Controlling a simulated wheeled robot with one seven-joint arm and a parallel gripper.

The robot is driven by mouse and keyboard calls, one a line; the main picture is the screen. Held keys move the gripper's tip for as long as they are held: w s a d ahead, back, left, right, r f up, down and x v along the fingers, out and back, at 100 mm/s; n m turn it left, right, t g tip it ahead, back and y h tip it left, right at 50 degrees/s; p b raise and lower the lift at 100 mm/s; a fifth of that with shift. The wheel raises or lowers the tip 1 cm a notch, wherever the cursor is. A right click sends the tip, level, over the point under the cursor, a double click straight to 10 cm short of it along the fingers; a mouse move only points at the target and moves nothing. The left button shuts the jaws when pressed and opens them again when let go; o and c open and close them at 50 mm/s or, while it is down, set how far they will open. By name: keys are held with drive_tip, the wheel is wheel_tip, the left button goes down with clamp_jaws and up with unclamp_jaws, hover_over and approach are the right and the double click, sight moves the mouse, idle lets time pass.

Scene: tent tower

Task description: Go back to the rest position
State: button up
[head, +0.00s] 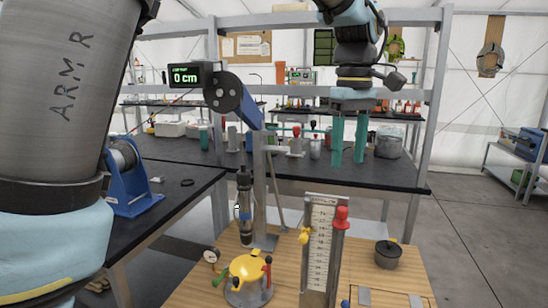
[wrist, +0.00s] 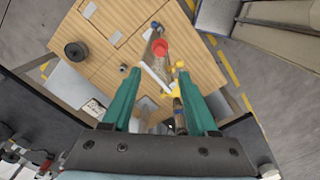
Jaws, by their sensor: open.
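My gripper (head: 348,162) hangs in the upper right of the head view, pointing down above the wooden-topped table (head: 410,282). Its two green fingers are apart with nothing between them. In the wrist view my gripper (wrist: 158,71) also shows as two spread green fingers with an empty gap. Through the gap, well below the fingers, a red knob (wrist: 160,47) and part of a yellow piece (wrist: 172,88) can be seen. The fingers touch nothing that I can see.
A scale post (head: 319,248), a yellow-topped fixture (head: 248,270) and a dark round pot (head: 388,253) stand on the wooden table. A blue winch (head: 128,180) sits on the black bench at left. A display (head: 186,76) reads 0 cm. Open floor lies at right.

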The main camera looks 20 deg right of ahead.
drive_tip(key=w+a+f, duration=0.5)
drive_tip(key=w+a, duration=0.1)
drive_tip(key=a, duration=0.3)
drive_tip(key=w+a+f, duration=0.4)
drive_tip(key=w+a, duration=0.2)
drive_tip(key=a, duration=0.3)
drive_tip(key=s+a+f+m, duration=0.1)
drive_tip(key=a+f, duration=0.4)
drive_tip(key=a, duration=0.6)
drive_tip(key=s+a+f+m+t, duration=0.1)
drive_tip(key=a+f, duration=0.3)
drive_tip(key=a, duration=0.8)
drive_tip(key=shift+s+f+t, duration=0.3)
drive_tip(key=shift+s+f, duration=0.1)
drive_tip(key=shift+s, duration=0.35)
drive_tip(key=shift+a, duration=0.1)
